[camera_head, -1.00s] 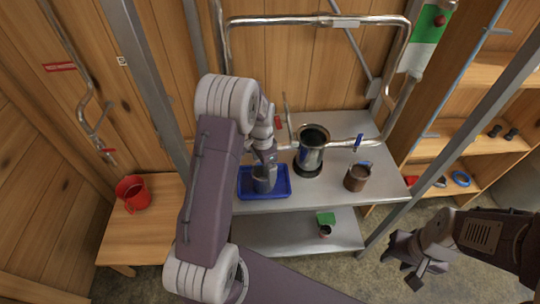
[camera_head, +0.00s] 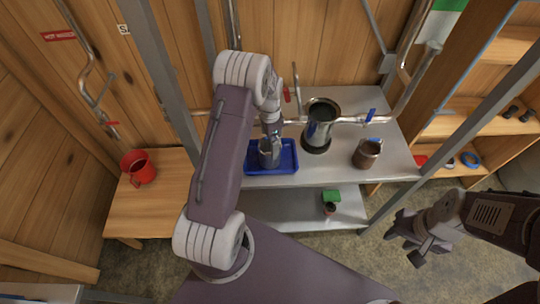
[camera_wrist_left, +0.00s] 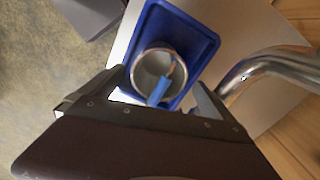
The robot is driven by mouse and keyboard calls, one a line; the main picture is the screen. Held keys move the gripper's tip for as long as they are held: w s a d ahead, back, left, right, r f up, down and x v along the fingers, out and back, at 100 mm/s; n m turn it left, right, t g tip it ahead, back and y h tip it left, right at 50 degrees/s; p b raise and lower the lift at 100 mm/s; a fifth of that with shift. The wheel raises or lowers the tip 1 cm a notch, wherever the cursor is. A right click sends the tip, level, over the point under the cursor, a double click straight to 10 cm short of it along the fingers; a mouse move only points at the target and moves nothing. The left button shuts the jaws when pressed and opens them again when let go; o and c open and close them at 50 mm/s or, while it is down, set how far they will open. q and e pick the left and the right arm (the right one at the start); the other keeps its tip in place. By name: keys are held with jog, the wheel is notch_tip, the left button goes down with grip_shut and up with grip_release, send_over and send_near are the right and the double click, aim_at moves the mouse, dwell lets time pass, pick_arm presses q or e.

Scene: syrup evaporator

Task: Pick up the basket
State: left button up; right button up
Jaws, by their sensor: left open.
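A small grey metal cylinder with a blue handle, which may be the basket (camera_head: 267,155), stands in a blue tray (camera_head: 288,168) on the steel table. In the left wrist view its open round top (camera_wrist_left: 148,68) shows inside the tray (camera_wrist_left: 198,35). My left gripper (camera_head: 271,134) is over the cylinder from above. In the wrist view the fingers of the left gripper (camera_wrist_left: 160,95) are apart, with the cylinder's rim and blue handle between and just beyond them. I cannot tell whether they touch. My right gripper (camera_head: 418,246) hangs apart at lower right, its fingers spread and empty.
A tall metal pot (camera_head: 318,128) and a brown-grey mug (camera_head: 367,154) stand right of the tray. A bent steel pipe (camera_wrist_left: 265,68) runs close to the left gripper. A red mug (camera_head: 139,167) sits on a wooden bench (camera_head: 150,212). A green-topped item (camera_head: 331,197) is on the lower shelf.

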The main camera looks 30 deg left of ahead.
pick_arm(q)
notch_tip(320, 180, down, 5)
jog(key=b, duration=0.3)
jog(key=shift+s+f+b, duration=0.1)
jog(key=shift+f+b, duration=0.05)
jog(key=shift+b, duration=0.25)
jog(key=shift+r, duration=0.2)
jog(key=c, duration=1.6)
notch_tip(320, 180, up, 16)
jog(key=shift+f+b, duration=0.25)
jog(key=shift+b, duration=0.1)
notch_tip(320, 180, up, 12)
jog(key=p, duration=0.1)
send_over(270, 145)
jog(key=shift+s+r, duration=0.15)
jog(key=shift+r, duration=0.05)
